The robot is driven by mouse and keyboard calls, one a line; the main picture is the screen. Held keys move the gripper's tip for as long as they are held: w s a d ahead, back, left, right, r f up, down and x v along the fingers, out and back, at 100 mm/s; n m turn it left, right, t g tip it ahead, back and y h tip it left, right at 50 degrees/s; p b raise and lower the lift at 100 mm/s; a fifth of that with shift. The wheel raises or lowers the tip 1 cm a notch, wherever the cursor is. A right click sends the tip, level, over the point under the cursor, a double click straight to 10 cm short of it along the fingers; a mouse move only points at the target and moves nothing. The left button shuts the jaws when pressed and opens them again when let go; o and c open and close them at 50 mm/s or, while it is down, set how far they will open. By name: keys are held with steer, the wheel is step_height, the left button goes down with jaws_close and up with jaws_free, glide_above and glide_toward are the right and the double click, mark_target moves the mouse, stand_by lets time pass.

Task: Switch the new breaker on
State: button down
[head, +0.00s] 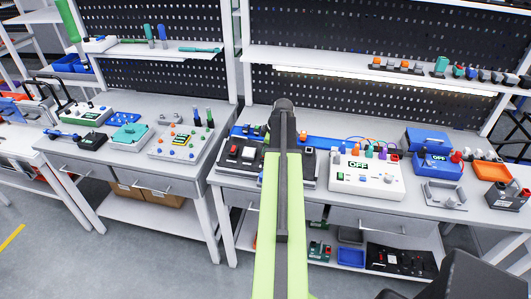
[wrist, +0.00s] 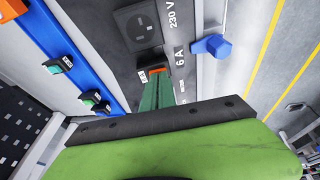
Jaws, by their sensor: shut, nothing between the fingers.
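In the head view, my arm covers the middle of the black panel (head: 238,171), and the gripper's tips are hidden.
A blue rail (wrist: 75,45) with several small modules runs beside the panel in the wrist view. A blue knob (wrist: 212,46) sits on the other side. In the head view, a white box reading OFF (head: 366,181) stands right of the panel, and a blue case (head: 427,140) further right.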

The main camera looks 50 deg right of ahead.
steer(key=shift+d, duration=0.3)
steer(key=r+p, duration=0.5)
steer(key=shift+a+r, duration=0.1)
steer(key=shift+a, duration=0.3)
steer(key=d+p+v, duration=0.1)
steer(key=p+v, duration=0.7)
steer(key=shift+r+p, duration=0.35)
steer(key=shift+s, duration=0.15)
steer(key=shift+s+a+r+g+y, duration=0.15)
steer(key=shift+a+g+y, duration=0.15)
steer(key=shift+a+y, duration=0.2)
